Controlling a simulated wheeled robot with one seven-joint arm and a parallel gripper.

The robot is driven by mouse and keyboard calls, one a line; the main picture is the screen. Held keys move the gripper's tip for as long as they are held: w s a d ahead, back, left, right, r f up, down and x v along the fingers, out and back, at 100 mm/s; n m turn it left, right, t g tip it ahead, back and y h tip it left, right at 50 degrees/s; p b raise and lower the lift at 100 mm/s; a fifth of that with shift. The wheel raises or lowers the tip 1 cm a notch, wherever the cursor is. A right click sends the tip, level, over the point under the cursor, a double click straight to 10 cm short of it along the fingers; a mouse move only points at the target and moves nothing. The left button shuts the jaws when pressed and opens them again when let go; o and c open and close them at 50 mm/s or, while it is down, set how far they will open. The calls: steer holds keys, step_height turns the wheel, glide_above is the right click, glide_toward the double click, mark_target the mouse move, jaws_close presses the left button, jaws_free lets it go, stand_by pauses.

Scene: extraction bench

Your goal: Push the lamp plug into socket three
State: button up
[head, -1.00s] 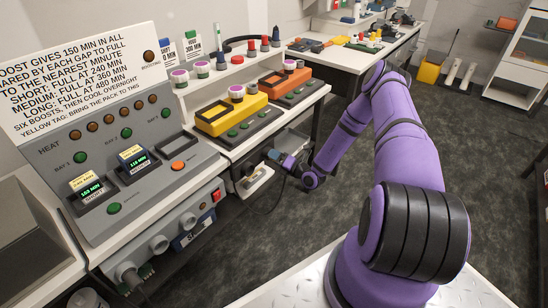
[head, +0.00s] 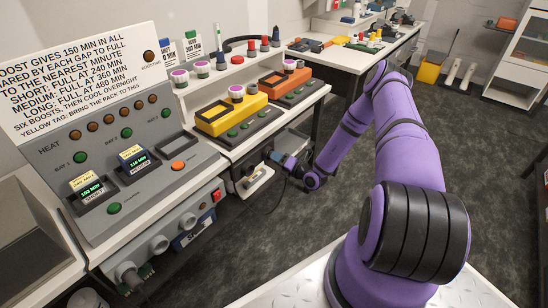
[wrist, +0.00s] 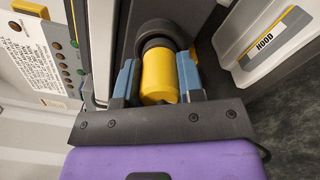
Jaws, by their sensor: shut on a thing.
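In the wrist view a yellow cylindrical plug (wrist: 158,78) sits between the two blue fingers of my gripper (wrist: 157,88), which is shut on it. A dark round part (wrist: 156,35) is at the plug's far end; I cannot tell whether it belongs to the plug or the place behind. In the head view my gripper (head: 276,157) is low beside the bench front, and the plug is too small to make out. Round grey sockets (head: 159,243) line the bench front to its left. Their numbers are not readable, so I cannot tell which is socket three.
A white piece labelled HOOD (wrist: 265,38) is close to the right of my gripper. The grey control panel (head: 145,205) stands on the bench at left. A red switch (head: 216,195) is on the bench front. Yellow (head: 228,113) and orange (head: 285,84) units stand above. The floor at right is clear.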

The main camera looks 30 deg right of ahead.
steer(key=shift+v, duration=2.3)
